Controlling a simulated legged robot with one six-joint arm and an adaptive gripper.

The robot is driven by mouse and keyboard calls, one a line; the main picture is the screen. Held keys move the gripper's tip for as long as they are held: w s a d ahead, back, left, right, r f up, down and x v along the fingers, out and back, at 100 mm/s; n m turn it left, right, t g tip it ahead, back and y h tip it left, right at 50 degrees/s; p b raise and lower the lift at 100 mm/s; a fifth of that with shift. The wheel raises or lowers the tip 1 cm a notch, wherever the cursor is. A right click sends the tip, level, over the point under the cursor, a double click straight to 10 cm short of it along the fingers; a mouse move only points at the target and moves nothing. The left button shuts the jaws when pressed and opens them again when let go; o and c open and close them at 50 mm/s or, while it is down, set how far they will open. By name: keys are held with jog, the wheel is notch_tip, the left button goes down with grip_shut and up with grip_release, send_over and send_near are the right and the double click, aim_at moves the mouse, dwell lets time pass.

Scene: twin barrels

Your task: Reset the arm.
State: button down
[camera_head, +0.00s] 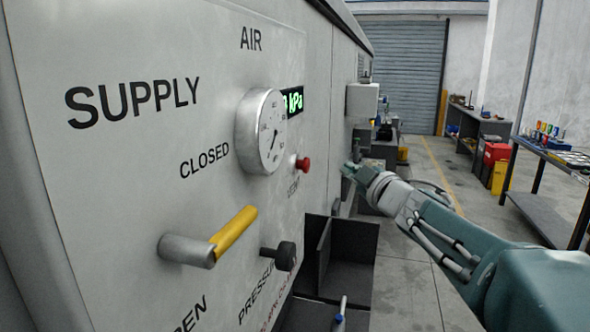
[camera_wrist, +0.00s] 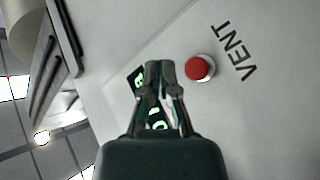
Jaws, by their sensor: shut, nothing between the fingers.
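My arm reaches in from the right in the head view, and my gripper (camera_head: 347,169) is near the grey panel, to the right of the red button (camera_head: 302,164). In the wrist view my gripper (camera_wrist: 160,68) is shut and empty, with its fingertips close together. There the red button (camera_wrist: 197,68) in its pale collar sits just right of the fingertips, beside the word VENT. A gap or contact between fingertips and panel cannot be told. The green-lit display (camera_wrist: 137,78) is partly hidden behind the fingers.
The panel (camera_head: 130,150) carries a round gauge (camera_head: 260,132), a yellow-handled lever (camera_head: 233,234) and a dark knob (camera_head: 285,256). Black open bins (camera_head: 350,245) stand below. A pale box (camera_head: 362,101) juts out farther back.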

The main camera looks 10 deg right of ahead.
jog(key=s+f+m+g+h, duration=0.2)
jog(key=s+f+m+g, duration=0.2)
jog(key=s+f, duration=0.3)
jog(key=s+a+f+m+g+h, duration=0.1)
jog(key=s+f+m+g, duration=0.3)
jog(key=s+f, duration=0.4)
jog(key=s+a+f+m+g+h, duration=0.1)
jog(key=s+f+m+g+h, duration=0.2)
jog(key=s+f, duration=0.4)
jog(key=s+m+g, duration=0.1)
jog(key=s+m, duration=0.1)
jog(key=s, duration=0.7)
jog(key=shift+s+f, duration=0.25)
jog(key=shift+f, duration=0.1)
jog(key=shift+a, duration=0.1)
